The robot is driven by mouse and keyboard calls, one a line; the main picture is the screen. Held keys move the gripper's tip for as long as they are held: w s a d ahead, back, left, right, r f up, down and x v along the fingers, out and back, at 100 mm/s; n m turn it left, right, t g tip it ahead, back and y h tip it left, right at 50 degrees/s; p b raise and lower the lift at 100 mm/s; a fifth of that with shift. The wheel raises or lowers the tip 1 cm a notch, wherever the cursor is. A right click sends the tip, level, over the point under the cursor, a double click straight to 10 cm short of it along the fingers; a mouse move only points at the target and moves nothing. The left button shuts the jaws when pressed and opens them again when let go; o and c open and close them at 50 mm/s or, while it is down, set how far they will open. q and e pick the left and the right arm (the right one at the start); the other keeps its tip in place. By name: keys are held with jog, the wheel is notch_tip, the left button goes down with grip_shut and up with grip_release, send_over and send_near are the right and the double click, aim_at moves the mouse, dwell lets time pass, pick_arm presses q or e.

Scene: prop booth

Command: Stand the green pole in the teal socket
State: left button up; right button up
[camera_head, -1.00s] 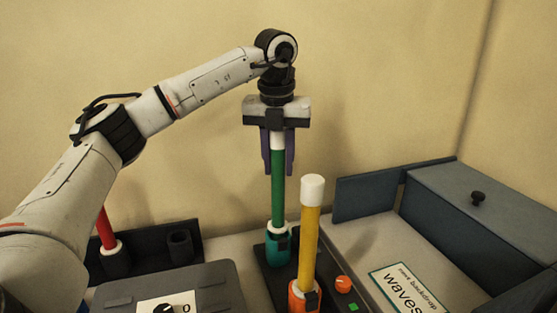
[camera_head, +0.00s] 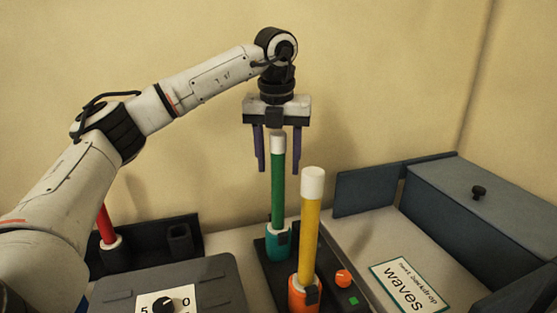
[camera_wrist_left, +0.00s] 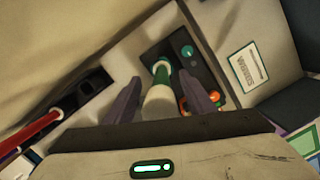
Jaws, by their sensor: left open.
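The green pole (camera_head: 278,190) with a white top stands upright in the teal socket (camera_head: 278,243) in the head view. My left gripper (camera_head: 277,168) is open, with one finger on each side of the pole's upper part and a gap to each. In the left wrist view the pole's white top (camera_wrist_left: 160,102) lies between the spread fingers, and the teal socket (camera_wrist_left: 161,67) is below it. My right gripper is not in view.
A yellow pole (camera_head: 311,225) stands in an orange socket (camera_head: 303,294) close in front. A red pole (camera_head: 105,226) stands in a black rack (camera_head: 150,243) at left, beside an empty holder (camera_head: 180,239). A dial box (camera_head: 200,288), a "waves" card (camera_head: 408,287) and a blue-grey box (camera_head: 485,205) are nearby.

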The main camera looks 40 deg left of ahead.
aim_at(278, 133)
pick_arm(q)
jog(key=r, duration=0.3)
jog(key=r+p, duration=0.1)
jog(key=r, duration=0.2)
jog(key=s+d+r, duration=0.1)
jog(key=r, duration=0.3)
jog(key=shift+s+r+p, duration=0.1)
jog(key=shift+p, duration=0.3)
